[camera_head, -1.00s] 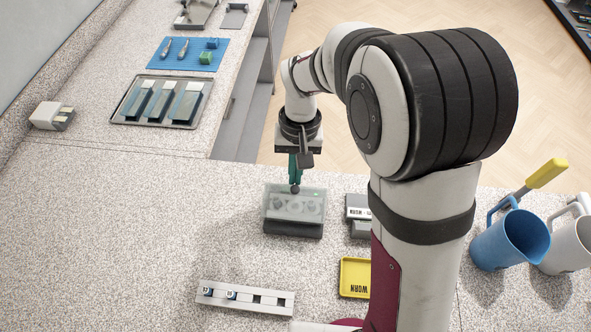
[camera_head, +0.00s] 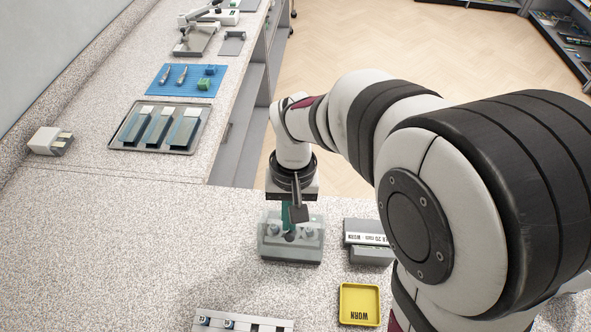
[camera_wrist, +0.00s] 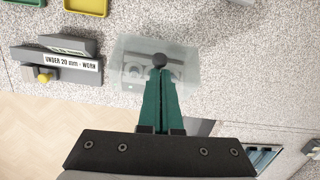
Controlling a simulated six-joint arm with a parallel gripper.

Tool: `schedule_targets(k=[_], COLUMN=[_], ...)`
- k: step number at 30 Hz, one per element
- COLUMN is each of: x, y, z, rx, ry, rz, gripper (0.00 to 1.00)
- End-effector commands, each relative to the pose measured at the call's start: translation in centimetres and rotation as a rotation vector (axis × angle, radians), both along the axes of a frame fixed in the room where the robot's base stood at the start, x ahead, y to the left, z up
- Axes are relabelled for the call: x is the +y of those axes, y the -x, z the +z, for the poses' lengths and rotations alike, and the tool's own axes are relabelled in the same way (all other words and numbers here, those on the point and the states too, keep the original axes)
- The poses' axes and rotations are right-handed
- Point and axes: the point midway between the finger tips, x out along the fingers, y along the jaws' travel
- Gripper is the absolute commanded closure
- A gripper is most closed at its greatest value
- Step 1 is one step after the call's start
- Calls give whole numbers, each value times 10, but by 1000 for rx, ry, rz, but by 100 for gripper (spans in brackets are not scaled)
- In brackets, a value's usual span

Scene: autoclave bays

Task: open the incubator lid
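The incubator (camera_head: 291,254) is a small dark-based box on the bench. Its lid (camera_head: 266,232) is clear and pale, and round shapes show through it. In the wrist view the lid (camera_wrist: 190,62) spreads around the fingertips. My gripper (camera_head: 289,232) comes down over it from above. Its green fingers are close together at a dark round knob (camera_wrist: 160,60), which sits at their tips and seems held. The fingers hide part of the lid. I cannot tell the lid's exact tilt.
A grey block labelled WORN (camera_head: 367,240) stands close to the right of the incubator. A yellow tray (camera_head: 360,289) and a white slotted strip (camera_head: 243,320) lie nearer. A metal tray of slide boxes (camera_head: 120,142) is at the back left. The bench left of the incubator is clear.

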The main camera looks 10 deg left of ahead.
Motion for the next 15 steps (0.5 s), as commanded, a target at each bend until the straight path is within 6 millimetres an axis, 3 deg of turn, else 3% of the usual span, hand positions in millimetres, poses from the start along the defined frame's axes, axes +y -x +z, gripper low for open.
schedule_targets(k=[15], x=[-1], y=[56], z=[-7], rx=[4], ry=[2], rz=[1], gripper=[100])
